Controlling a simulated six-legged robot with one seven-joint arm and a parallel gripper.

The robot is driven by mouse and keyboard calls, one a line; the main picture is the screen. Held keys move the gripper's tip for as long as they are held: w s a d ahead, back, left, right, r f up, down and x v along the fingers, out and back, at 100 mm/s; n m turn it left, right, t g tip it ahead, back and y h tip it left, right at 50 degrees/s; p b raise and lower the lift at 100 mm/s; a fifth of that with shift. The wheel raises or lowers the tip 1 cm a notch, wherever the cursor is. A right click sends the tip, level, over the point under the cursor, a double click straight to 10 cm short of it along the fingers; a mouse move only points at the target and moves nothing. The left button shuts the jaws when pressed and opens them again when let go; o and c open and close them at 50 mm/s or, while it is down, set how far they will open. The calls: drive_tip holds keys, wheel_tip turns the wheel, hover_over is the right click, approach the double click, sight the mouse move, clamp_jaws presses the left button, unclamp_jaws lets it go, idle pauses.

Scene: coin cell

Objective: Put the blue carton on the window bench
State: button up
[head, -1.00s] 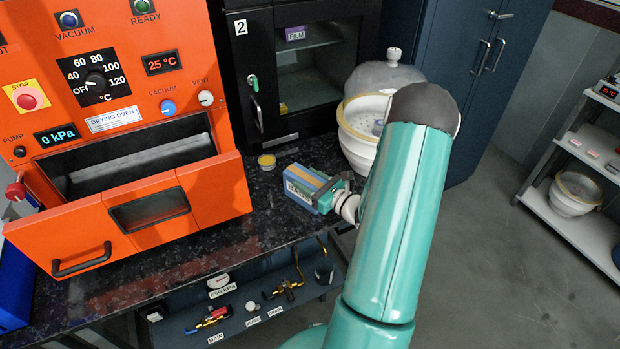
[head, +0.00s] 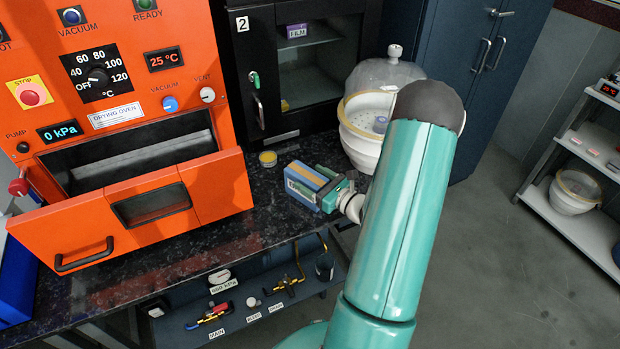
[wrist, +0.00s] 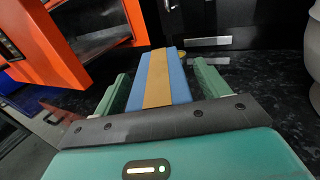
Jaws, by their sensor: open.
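The blue carton (head: 304,182) has a tan stripe along its top and lies on the dark speckled bench (head: 225,245), right of the orange oven. My gripper (head: 328,183) is at the carton's right end. In the wrist view, the carton (wrist: 165,80) lies between the two green fingers of my gripper (wrist: 160,90). The fingers are open, with a gap showing on the carton's right side; on the left the gap is narrower. No window bench can be made out in these views.
The orange drying oven (head: 120,120) has its front drawer (head: 150,205) pulled out left of the carton. A small yellow-lidded tin (head: 268,158) sits behind it. A white bowl with a clear dome (head: 362,135) stands close behind my arm. A lower shelf (head: 240,315) holds valves.

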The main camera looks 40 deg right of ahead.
drive_tip(key=s+d, duration=0.1)
drive_tip(key=s, duration=1)
drive_tip(key=w+a+r+n+g+y, duration=0.2)
drive_tip(key=a+r+n+g+y, duration=0.3)
drive_tip(key=a+n, duration=0.55)
drive_tip(key=w+a+r+n+g+y, duration=0.2)
drive_tip(key=a+r+n+g+y, duration=0.35)
drive_tip(key=a, duration=0.85)
drive_tip(key=s+a+r+n+g+h, duration=0.1)
drive_tip(key=s+a+r+n+h, duration=0.3)
drive_tip(key=n, duration=0.5)
drive_tip(key=s+a+r+n+g+h, duration=0.1)
drive_tip(key=s+a+r+n+h, duration=0.3)
drive_tip(key=r+n+h, duration=0.4)
drive_tip(key=shift+r+n, duration=0.55)
drive_tip(key=shift+n, duration=0.35)
drive_tip(key=shift+s+a, duration=0.1)
drive_tip(key=shift+c, duration=0.4)
